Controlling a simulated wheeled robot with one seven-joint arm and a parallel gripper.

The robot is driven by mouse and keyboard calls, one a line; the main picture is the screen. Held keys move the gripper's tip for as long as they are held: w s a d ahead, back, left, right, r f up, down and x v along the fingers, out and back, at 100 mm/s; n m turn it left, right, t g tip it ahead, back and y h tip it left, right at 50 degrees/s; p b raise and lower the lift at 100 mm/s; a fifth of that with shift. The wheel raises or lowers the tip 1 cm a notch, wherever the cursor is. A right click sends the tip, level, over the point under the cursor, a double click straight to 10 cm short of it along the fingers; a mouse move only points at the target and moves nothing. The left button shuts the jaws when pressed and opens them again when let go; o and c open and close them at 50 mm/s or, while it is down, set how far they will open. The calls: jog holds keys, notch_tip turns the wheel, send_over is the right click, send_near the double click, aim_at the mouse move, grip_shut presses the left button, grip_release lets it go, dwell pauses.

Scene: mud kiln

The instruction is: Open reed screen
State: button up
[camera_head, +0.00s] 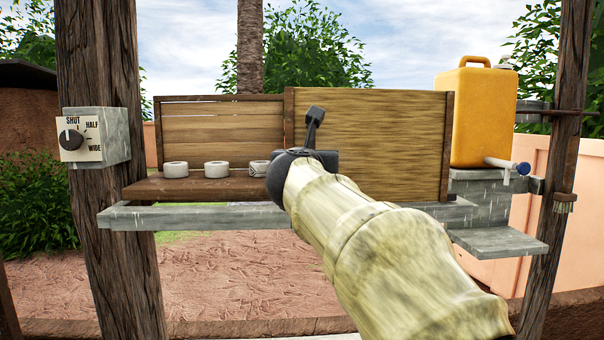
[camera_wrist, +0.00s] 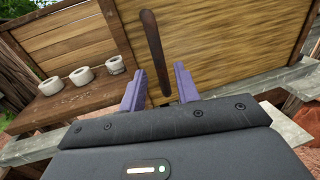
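The reed screen (camera_head: 395,130) is a tan woven panel in a brown wooden frame. It stands across the right part of a wooden shelf unit, whose left part is uncovered. In the wrist view the screen (camera_wrist: 225,40) fills the upper right. A dark upright bar (camera_wrist: 152,45), apparently its handle, stands in front of it. My gripper (camera_wrist: 159,69) is open, with its two purple fingers on either side of the bar's lower part and gaps showing between. In the head view my gripper (camera_head: 314,130) is in front of the screen's left part, and my arm hides some of the screen.
Three small white pots (camera_head: 216,169) stand on the wooden shelf (camera_head: 190,187) left of the screen. A yellow jerrycan (camera_head: 484,115) with a tap stands right. A grey ledge (camera_head: 200,217) runs below.

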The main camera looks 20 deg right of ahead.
jog(key=b+v, duration=0.7)
jog(key=v, duration=0.5)
jog(key=shift+s+a+f, duration=0.1)
jog(key=shift+s, duration=0.05)
